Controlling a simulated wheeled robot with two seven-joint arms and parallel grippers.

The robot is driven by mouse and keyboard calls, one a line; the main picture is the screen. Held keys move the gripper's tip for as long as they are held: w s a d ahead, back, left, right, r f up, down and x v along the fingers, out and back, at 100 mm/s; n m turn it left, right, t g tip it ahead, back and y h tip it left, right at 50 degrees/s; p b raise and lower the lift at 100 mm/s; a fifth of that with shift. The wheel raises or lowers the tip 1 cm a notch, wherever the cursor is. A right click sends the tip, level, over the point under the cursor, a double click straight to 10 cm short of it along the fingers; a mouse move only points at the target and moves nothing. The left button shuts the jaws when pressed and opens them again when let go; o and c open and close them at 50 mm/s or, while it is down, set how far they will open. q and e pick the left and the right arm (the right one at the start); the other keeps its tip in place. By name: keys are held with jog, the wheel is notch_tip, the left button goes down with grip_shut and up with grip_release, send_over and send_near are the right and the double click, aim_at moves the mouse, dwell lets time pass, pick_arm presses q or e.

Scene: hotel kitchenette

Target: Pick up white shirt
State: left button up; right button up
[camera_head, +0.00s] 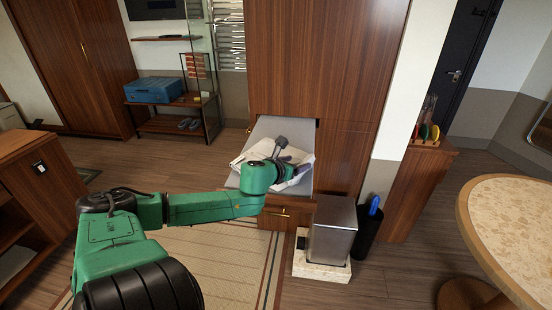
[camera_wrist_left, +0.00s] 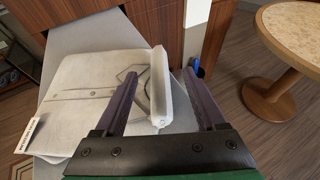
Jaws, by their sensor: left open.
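The white shirt (camera_head: 300,159) lies on a grey fold-out board (camera_head: 274,128) at the wooden cabinet. In the left wrist view it is a flat, folded pale piece (camera_wrist_left: 85,75) with a small printed tag (camera_wrist_left: 28,135) at its left edge. My left gripper (camera_wrist_left: 159,74) is open over the shirt's right side. A narrow white raised strip (camera_wrist_left: 160,95) shows between its fingers; I cannot tell if it is part of the shirt or if the fingers touch it. In the head view my green left arm hides part of the shirt, and the fingertips are unclear.
A metal bin (camera_head: 333,230) on a pale base and a dark holder with a blue item (camera_head: 369,228) stand right of the board. A round table (camera_head: 510,215) is at the right. A shelf with a blue case (camera_head: 153,89) stands behind. The striped rug (camera_head: 225,265) is clear.

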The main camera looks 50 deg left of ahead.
aim_at(304, 161)
pick_arm(q)
jog(key=shift+b+x, duration=0.3)
jog(key=shift+x, duration=0.95)
jog(key=shift+w+a+f, duration=0.1)
jog(key=shift+w, duration=0.15)
jog(key=x, duration=0.3)
jog(key=shift+w+a+f+p, duration=0.2)
jog(key=shift+w+f+p, duration=0.05)
jog(key=shift+f+p, duration=0.1)
jog(key=shift+w+f, duration=0.15)
jog(key=shift+w, duration=0.05)
jog(key=shift+s+d, duration=0.1)
pick_arm(e)
jog(key=w, duration=0.2)
jog(key=shift+w+a+f, duration=0.15)
jog(key=shift+w+f, duration=0.05)
jog(key=shift+w, duration=0.2)
pick_arm(q)
grip_shut()
pick_arm(e)
jog(key=shift+w, duration=0.15)
